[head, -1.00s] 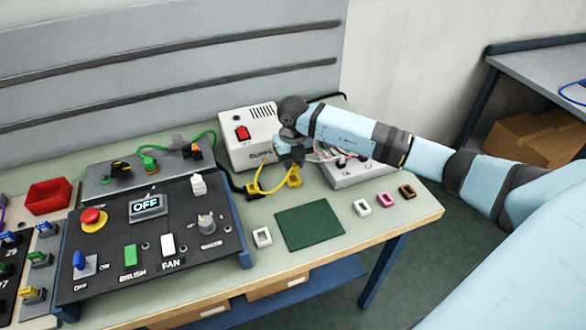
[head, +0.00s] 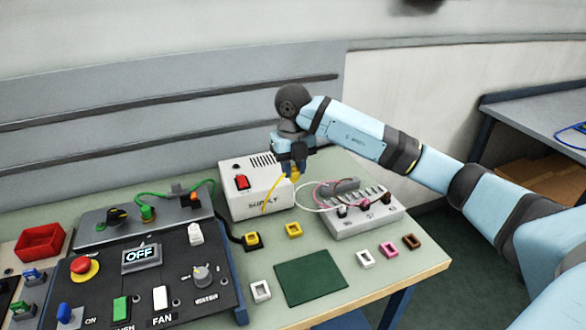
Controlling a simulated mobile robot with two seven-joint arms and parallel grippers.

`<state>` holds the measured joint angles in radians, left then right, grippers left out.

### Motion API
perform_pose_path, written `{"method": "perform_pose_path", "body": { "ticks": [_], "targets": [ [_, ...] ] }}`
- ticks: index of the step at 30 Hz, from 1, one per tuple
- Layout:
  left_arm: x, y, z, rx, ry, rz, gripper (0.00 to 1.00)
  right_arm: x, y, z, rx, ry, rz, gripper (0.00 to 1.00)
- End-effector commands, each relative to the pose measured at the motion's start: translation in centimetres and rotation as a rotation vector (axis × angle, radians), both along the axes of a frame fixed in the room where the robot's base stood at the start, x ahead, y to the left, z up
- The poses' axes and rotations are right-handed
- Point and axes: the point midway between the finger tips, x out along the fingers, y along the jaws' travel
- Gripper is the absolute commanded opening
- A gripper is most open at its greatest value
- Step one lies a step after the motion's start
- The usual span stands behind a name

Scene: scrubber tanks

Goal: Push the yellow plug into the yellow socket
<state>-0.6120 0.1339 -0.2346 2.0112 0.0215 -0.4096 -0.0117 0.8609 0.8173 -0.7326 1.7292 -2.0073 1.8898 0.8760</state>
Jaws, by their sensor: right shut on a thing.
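My right gripper (head: 294,172) is shut on the yellow plug (head: 294,176), just above the front right edge of the white supply box. The fingers hide part of the plug. A yellow cable (head: 273,195) runs from it down the front of the box. A square yellow socket (head: 294,229) lies on the bench below the gripper, clearly apart from the plug. A second yellow-rimmed piece with a dark middle (head: 252,240) sits to its left, by a black cable. My left gripper is not in view.
The supply box (head: 240,205) has a red switch. A grey terminal block (head: 365,222) with pink and white wires stands to the right. White, pink (head: 388,250) and brown sockets lie in front of it. A green mat (head: 311,281) and a black control panel (head: 180,275) are nearer.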

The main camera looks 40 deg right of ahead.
Motion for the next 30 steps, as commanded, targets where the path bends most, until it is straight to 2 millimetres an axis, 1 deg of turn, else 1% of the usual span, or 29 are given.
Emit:
{"method": "perform_pose_path", "body": {
  "ticks": [1,6,14,17,20,30],
  "targets": [
    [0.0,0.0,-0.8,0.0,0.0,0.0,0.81,0.0,0.0,-1.1,0.0,0.0,0.0,0.02],
    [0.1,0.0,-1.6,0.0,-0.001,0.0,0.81,0.0,0.0,-2.7,-0.001,0.0,0.0,0.02],
    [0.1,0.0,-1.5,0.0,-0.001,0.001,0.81,0.0,0.0,-2.7,0.0,-0.001,0.0,0.02],
    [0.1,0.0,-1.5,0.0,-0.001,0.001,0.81,0.1,0.3,-2.7,0.001,0.0,0.001,0.02],
    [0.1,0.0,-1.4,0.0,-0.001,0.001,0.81,0.4,1.6,-2.9,0.002,0.0,0.003,0.02],
    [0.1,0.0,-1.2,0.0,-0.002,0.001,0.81,1.6,6.9,-3.6,0.002,0.0,0.004,0.02]
  ]
}}
